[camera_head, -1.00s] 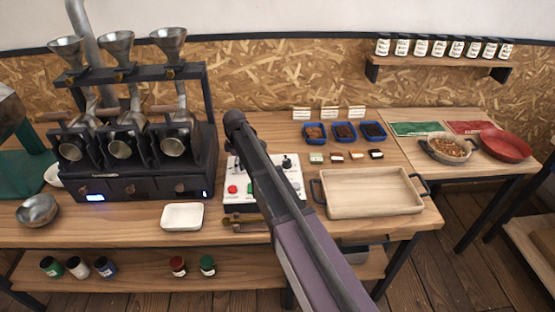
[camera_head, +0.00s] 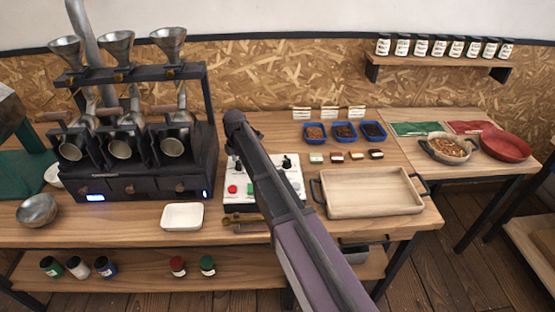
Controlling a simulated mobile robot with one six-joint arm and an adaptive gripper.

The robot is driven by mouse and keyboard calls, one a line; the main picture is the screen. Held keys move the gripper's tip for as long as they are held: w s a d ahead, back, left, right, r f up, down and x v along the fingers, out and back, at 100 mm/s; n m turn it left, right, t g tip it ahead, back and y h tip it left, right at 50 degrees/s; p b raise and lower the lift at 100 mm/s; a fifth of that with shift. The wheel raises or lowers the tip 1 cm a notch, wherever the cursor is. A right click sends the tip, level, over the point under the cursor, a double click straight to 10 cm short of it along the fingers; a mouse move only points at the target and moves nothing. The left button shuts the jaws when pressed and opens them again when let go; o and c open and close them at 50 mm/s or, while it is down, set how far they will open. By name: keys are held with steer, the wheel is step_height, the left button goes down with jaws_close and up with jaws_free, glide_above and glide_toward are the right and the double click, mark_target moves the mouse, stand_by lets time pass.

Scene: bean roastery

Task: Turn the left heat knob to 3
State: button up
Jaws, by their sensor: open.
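A white control panel (camera_head: 293,182) lies on the workbench, with a red button (camera_head: 232,189) at its left and a dark knob (camera_head: 287,163) towards its upper right. My arm crosses the middle of the panel and covers much of it.
A wooden tray (camera_head: 371,205) stands right of the panel, and a white dish (camera_head: 182,216) to its left. Blue bean trays (camera_head: 344,132) and small samples lie behind. A brass-coloured item (camera_head: 243,221) lies at the panel's front edge. A metal bowl (camera_head: 37,210) stands far left.

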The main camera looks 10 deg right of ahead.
mark_target(239, 162)
steer(key=n, duration=0.2)
steer(key=shift+n, duration=0.4)
step_height(239, 162, up, 14)
steer(key=p, duration=1.4)
steer(key=s+d+f+m+b, duration=0.3)
steer(key=s+d+m, duration=0.8)
steer(key=d+m, duration=0.1)
steer(key=shift+s+d+m, duration=0.25)
steer(key=shift+d+m, duration=0.15)
steer(key=shift+d, duration=0.15)
steer(key=shift+f, duration=0.1)
steer(key=s+d+m, duration=0.9)
steer(key=s+m, duration=0.4)
steer(key=s, duration=0.1)
steer(key=shift+s+d+m, duration=0.15)
steer(key=shift+d+m, duration=0.2)
steer(key=shift+m, duration=0.05)
